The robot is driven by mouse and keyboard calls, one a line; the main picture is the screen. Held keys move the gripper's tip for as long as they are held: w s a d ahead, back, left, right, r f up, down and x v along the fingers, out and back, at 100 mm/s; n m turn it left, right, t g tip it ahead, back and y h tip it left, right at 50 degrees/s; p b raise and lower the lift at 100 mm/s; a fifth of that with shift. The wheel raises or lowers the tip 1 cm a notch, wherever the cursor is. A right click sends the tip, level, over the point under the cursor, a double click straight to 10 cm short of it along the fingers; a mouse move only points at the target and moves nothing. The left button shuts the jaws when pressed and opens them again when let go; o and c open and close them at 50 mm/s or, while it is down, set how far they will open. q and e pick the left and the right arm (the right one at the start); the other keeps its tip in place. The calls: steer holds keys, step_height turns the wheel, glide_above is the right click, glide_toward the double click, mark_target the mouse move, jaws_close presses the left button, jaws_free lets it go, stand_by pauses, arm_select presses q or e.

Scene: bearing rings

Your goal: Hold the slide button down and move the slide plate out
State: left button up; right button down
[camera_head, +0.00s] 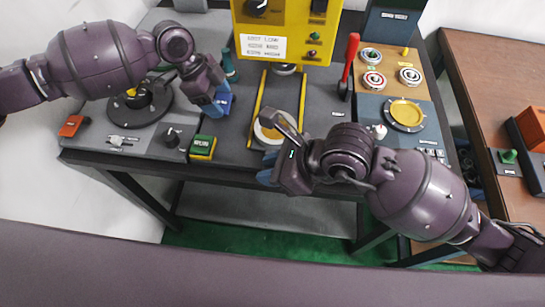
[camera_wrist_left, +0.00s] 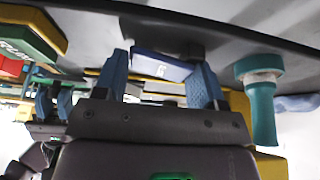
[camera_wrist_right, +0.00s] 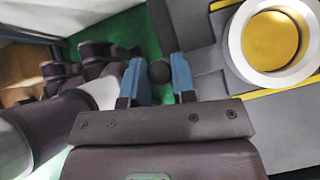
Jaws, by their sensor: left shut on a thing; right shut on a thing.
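The slide button is a blue block (camera_head: 225,102) on the grey console, left of the slide. My left gripper (camera_head: 218,100) is over it, and in the left wrist view the block (camera_wrist_left: 162,66) lies between its fingers. How far the button is pressed cannot be told. The slide plate (camera_wrist_right: 205,75) is grey. My right gripper (camera_head: 268,170) is shut on a dark round knob (camera_wrist_right: 159,72) at the plate's front.
Yellow rails (camera_head: 303,100) flank the slide. A yellow machine (camera_head: 285,35) stands behind it. A green RUN button (camera_head: 203,147) is to the left. A red lever (camera_head: 350,65) and a board with several rings (camera_head: 388,58) are to the right. Open floor lies before the console.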

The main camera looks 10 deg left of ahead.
arm_select(q)
steer(key=shift+s+f, duration=0.15)
steer(key=shift+f, duration=0.2)
arm_select(e)
steer(key=shift+s+f, duration=0.15)
steer(key=c, duration=1.2)
jaws_free()
steer(key=shift+d, duration=0.1)
arm_select(q)
steer(key=shift+r, duration=0.1)
arm_select(e)
steer(key=shift+d+r, duration=0.2)
steer(key=shift+r, duration=0.15)
steer(key=v, duration=1.1)
steer(key=shift+d, duration=0.15)
arm_select(q)
steer(key=o, duration=1)
steer(key=shift+r, duration=0.15)
